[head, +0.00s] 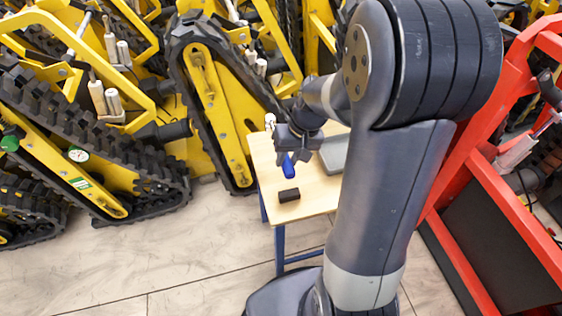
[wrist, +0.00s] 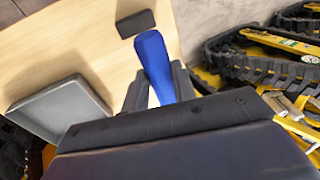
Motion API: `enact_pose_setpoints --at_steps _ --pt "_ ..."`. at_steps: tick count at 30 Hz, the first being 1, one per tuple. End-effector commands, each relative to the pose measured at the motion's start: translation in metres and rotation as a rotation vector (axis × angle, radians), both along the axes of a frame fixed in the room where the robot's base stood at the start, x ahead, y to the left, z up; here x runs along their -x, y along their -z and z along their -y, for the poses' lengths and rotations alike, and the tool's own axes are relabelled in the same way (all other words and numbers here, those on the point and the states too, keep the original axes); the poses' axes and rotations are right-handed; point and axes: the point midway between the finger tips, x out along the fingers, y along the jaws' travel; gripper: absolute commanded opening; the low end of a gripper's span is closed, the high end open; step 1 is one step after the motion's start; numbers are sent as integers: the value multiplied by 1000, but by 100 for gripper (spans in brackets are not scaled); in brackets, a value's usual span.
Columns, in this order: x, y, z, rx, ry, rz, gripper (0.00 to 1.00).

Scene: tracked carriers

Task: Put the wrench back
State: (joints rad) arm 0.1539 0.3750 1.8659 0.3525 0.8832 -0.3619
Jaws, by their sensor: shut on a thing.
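My gripper (head: 289,152) is shut on a blue handle (head: 288,168), which appears to be the wrench. In the wrist view the blue handle (wrist: 153,58) stands out between the two grey fingers (wrist: 160,88) with its rounded end away from me. The rest of the tool is hidden by my gripper. The handle is over the wooden table (head: 316,205); its height above the top is hard to tell. A grey shallow tray (head: 333,155) lies on the table right of my gripper, partly behind my arm. It shows empty in the wrist view (wrist: 60,108).
A small black block (head: 289,195) lies near the table's front edge, and also shows beyond the handle in the wrist view (wrist: 136,23). Yellow tracked carriers (head: 210,100) stand close at the left and back. A red frame (head: 475,150) stands at the right.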

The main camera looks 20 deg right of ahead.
Motion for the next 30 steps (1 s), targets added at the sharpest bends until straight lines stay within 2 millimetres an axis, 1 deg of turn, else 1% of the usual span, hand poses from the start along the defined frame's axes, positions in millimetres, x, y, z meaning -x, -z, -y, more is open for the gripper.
enact_pose_setpoints --at_steps 1,3,10,16,18,24,28,29,30 --pt "0 14 0 -1 1 -3 0" --pt "0 25 0 0 1 -2 0" --pt "0 43 0 0 1 -1 0" --pt "0 71 0 1 1 -1 0" --pt "0 73 0 1 0 0 0" --pt "0 72 0 1 0 1 0" --pt "0 76 0 1 0 1 0" --pt "0 75 0 1 0 0 28" --pt "0 75 0 1 0 0 32"
